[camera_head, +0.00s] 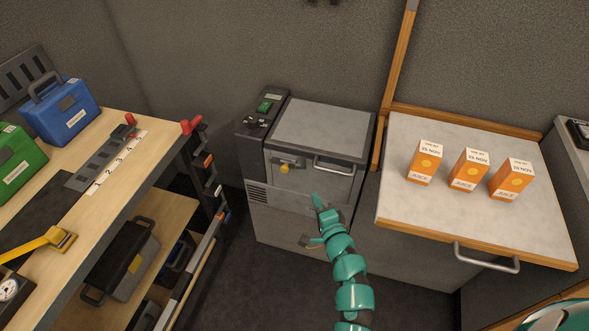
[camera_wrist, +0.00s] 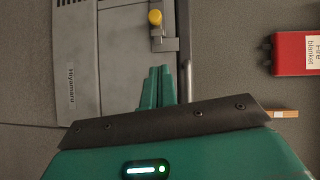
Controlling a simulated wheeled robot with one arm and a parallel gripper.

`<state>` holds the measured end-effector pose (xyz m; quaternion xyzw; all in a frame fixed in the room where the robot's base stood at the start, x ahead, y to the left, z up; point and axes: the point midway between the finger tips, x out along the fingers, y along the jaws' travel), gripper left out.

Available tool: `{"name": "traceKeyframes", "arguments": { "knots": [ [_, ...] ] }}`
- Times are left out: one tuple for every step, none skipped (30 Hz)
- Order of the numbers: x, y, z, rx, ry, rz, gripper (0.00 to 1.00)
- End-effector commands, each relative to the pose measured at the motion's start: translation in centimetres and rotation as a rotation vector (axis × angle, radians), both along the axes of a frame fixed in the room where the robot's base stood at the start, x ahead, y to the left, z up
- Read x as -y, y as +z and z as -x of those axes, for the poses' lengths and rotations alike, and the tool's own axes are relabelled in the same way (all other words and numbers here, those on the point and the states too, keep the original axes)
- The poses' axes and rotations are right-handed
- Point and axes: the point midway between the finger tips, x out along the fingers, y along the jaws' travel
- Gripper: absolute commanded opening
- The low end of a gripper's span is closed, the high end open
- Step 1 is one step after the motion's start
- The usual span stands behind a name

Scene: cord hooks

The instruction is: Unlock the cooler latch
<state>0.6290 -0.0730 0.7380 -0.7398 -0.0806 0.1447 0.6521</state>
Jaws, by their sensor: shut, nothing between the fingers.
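The grey cooler (camera_head: 315,130) stands against the back wall with its lid closed. Its latch (camera_head: 287,162) is a metal fitting with a yellow knob (camera_head: 284,168) on the front, left of the bar handle (camera_head: 333,169). My gripper (camera_head: 318,202) is in front of the cooler, below and to the right of the latch in the head view. In the wrist view my green fingers (camera_wrist: 158,86) are together and empty, pointing towards the latch (camera_wrist: 164,40) and its yellow knob (camera_wrist: 155,17). A gap shows between fingertips and latch; I cannot tell its depth.
A counter (camera_head: 400,205) with several juice cartons stands to the right. A workbench (camera_head: 120,185) with blue (camera_head: 62,112) and green cases is at left, with a tool rack at its end. A red fire blanket box (camera_wrist: 296,54) shows in the wrist view.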

Motion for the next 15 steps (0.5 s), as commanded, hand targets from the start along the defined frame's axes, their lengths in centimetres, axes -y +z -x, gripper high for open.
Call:
{"name": "traceKeyframes", "arguments": {
  "knots": [
    [0.0, 0.0, 0.0, 0.000, 0.001, -0.001, 0.00],
    [0.0, 0.0, 0.0, 0.000, 0.001, -0.001, 0.00],
    [0.0, 0.0, 0.0, 0.000, 0.001, -0.001, 0.00],
    [0.0, 0.0, 0.0, 0.000, 0.000, 0.000, 0.00],
    [0.0, 0.0, 0.0, -0.001, 0.000, 0.000, 0.00],
    [0.0, 0.0, 0.0, -0.001, 0.000, 0.000, 0.00],
    [0.0, 0.0, 0.0, -0.001, 0.000, 0.000, 0.00],
    [0.0, 0.0, 0.0, -0.001, 0.000, 0.000, 0.00],
    [0.0, 0.0, -0.1, 0.000, 0.000, 0.000, 0.00],
    [0.0, 0.0, -0.1, 0.000, 0.000, 0.000, 0.00],
    [-0.1, 0.0, -0.2, 0.000, 0.000, 0.000, 0.00],
    [-0.1, 0.0, -0.4, 0.000, 0.000, 0.001, 0.00],
    [-0.2, 0.0, -0.6, 0.000, 0.001, 0.001, 0.00],
    [-0.3, -0.1, -0.9, -0.001, 0.002, 0.000, 0.00],
    [-0.5, -0.2, -1.2, -0.002, 0.003, 0.000, 0.00]
  ]
}}
